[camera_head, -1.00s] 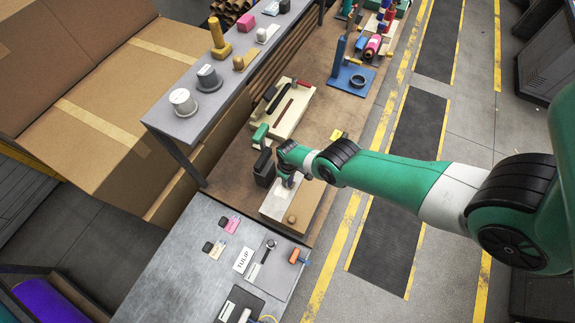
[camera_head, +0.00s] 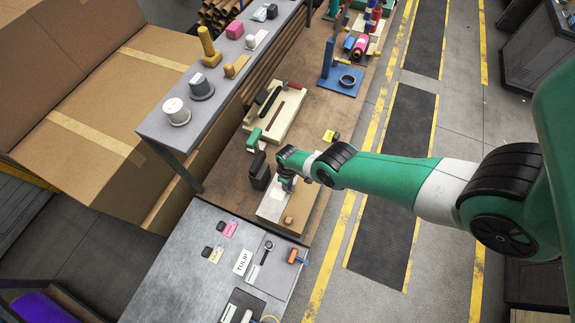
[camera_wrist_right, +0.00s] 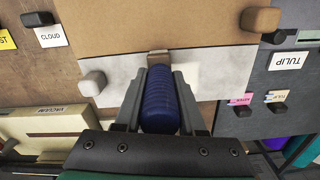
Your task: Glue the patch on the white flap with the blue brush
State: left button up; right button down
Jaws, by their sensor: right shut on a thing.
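My right gripper (camera_head: 287,184) is over the board at the near end of the brown bench. In the right wrist view the right gripper (camera_wrist_right: 160,98) is shut on the ribbed handle of the blue brush (camera_wrist_right: 160,100). The brush's brown tip (camera_wrist_right: 158,57) points onto the white flap (camera_wrist_right: 120,80), at a brighter white patch (camera_wrist_right: 205,80). I cannot tell whether the tip touches. The flap lies along the tan sheet (camera_wrist_right: 170,22); in the head view the flap (camera_head: 270,207) is partly hidden by my gripper. My left gripper is not in view.
Light knob-like blocks (camera_wrist_right: 92,83) sit on the flap and on the tan sheet (camera_wrist_right: 260,18). A black holder (camera_head: 260,171) stands left of the board. A cream tray (camera_head: 283,113) lies behind it. The grey table (camera_head: 195,265) in front holds tags and a TULIP card (camera_head: 242,262).

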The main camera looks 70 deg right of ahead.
jog(key=shift+w+d+f+b, duration=0.1)
jog(key=shift+w+f+b, duration=0.15)
jog(key=shift+w+b, duration=0.8)
jog(key=shift+s+r, duration=0.2)
jog(key=shift+r+p, duration=0.85)
jog(key=shift+p, duration=0.25)
jog(key=shift+f, duration=0.1)
